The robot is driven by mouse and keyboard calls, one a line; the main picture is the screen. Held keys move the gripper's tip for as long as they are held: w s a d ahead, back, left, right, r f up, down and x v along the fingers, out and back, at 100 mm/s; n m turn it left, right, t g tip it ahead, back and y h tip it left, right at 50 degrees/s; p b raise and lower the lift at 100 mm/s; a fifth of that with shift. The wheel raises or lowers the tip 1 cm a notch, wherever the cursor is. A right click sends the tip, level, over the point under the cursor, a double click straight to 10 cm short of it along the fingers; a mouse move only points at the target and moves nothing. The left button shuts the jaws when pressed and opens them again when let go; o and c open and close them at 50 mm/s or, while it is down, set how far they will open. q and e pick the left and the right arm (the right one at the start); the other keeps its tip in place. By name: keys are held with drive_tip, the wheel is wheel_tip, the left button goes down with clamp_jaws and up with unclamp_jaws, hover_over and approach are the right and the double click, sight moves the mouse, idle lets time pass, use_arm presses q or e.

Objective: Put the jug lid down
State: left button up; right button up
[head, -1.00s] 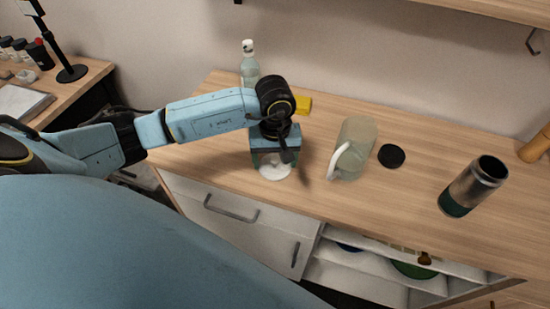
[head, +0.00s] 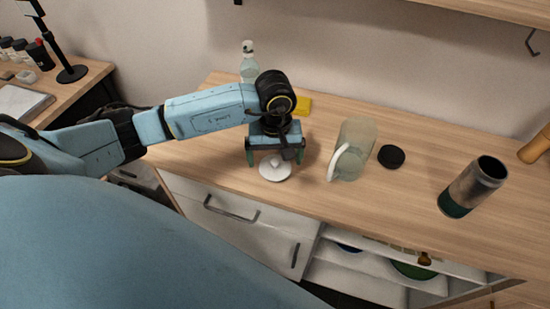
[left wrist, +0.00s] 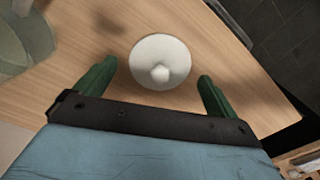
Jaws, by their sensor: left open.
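The white round jug lid (head: 275,168) lies on the wooden counter, its knob upward. It also shows in the left wrist view (left wrist: 160,61), in front of and between the two green fingertips. My left gripper (head: 274,160) is open and empty just behind the lid; the fingers are apart from it. The left wrist view shows the open fingers (left wrist: 154,78) too. The clear jug (head: 357,146) with a white handle stands to the right of the lid, without a lid on it. My right gripper is not in view.
A black disc (head: 391,156) and a steel tumbler with a green base (head: 472,187) are to the right of the jug. A bottle (head: 249,65) and a yellow item (head: 304,105) are behind the arm. The counter's front edge is close to the lid.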

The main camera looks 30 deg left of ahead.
sight(275, 161)
use_arm(q)
wheel_tip(275, 161, up, 11)
idle(0.3)
drive_tip(key=shift+f, duration=0.1)
idle(0.4)
